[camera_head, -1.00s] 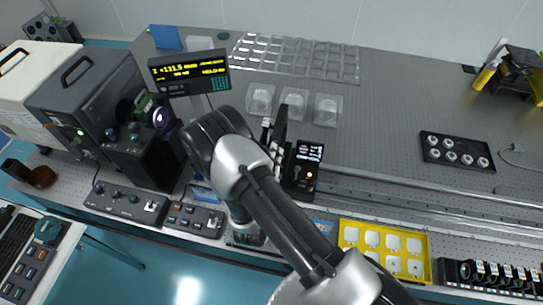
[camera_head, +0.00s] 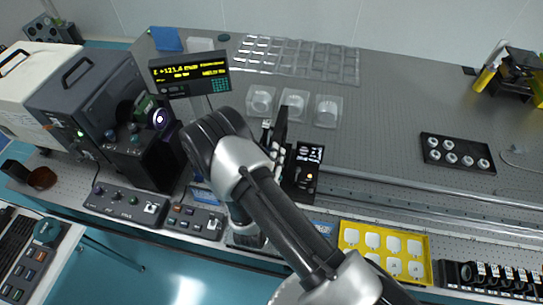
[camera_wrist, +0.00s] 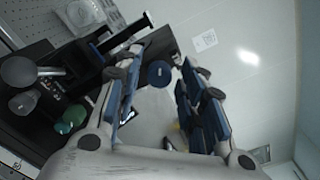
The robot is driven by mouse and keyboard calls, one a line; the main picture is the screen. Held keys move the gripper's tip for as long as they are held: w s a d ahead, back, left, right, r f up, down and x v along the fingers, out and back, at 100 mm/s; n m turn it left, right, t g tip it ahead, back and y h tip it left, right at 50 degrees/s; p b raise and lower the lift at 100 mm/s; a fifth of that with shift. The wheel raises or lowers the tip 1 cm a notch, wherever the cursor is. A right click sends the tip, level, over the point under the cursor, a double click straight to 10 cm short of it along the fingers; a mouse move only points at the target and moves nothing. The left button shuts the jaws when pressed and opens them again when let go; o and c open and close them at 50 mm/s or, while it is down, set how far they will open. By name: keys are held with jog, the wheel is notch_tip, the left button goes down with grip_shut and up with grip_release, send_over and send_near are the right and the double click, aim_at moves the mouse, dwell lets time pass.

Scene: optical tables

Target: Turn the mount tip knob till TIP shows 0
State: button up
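The black optic mount (camera_head: 303,172) stands on the rail just right of my arm in the head view, with a small lit screen (camera_head: 309,152) too small to read. In the wrist view my gripper (camera_wrist: 155,95) is open, its two blue-padded fingers apart. A round dark-blue knob (camera_wrist: 159,73) shows in the gap between the fingertips; I cannot tell whether either finger touches it. A green knob (camera_wrist: 72,117) and grey knobs (camera_wrist: 20,71) lie left of the fingers.
Dark lamp housings (camera_head: 95,85) stand at left. Control boxes (camera_head: 128,203) line the front edge. A yellow tray (camera_head: 384,252) lies right of my arm, and clear square holders (camera_head: 294,104) stand behind the mount.

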dwell(0.3)
jog(key=v, duration=1.2)
jog(key=shift+r, duration=0.1)
